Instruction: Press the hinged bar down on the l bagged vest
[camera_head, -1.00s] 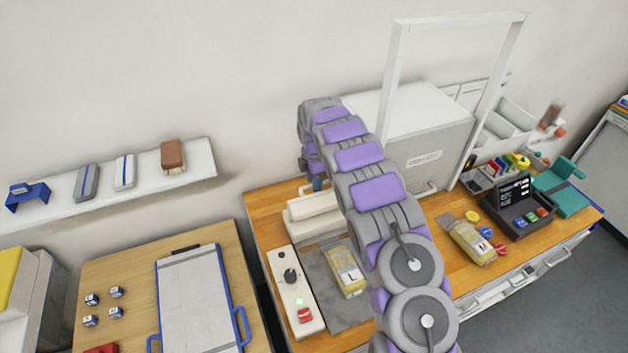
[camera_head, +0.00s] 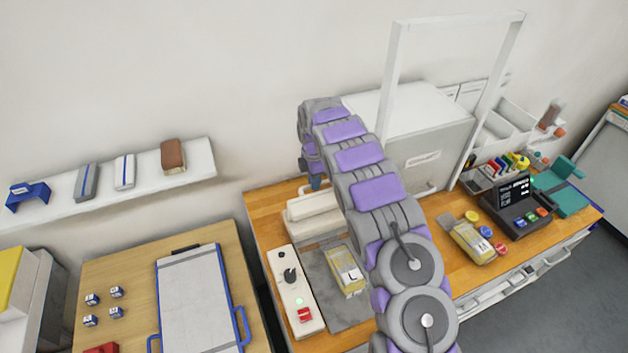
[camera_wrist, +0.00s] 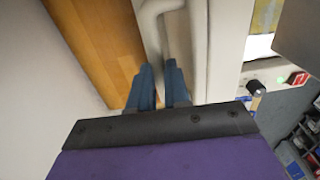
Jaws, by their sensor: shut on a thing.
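The cream hinged bar (camera_head: 312,204) of the sealer is at the back of the grey plate (camera_head: 350,312), partly behind my arm. The bagged vest marked L (camera_head: 345,270), yellow in clear wrap, lies on that plate with its far end near the bar. My gripper (camera_head: 316,183) is mostly hidden by my arm in the head view. In the wrist view its blue fingers (camera_wrist: 160,88) are shut on the bar's pale handle (camera_wrist: 153,35). A yellow part of the bagged vest (camera_wrist: 265,17) shows at the top right there. Whether the bar touches the bag is unclear.
A control panel (camera_head: 293,285) with a black knob, green light and red switch lies left of the plate. A white box (camera_head: 430,150) stands behind my arm. Another yellow bagged vest (camera_head: 472,241) lies to the right.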

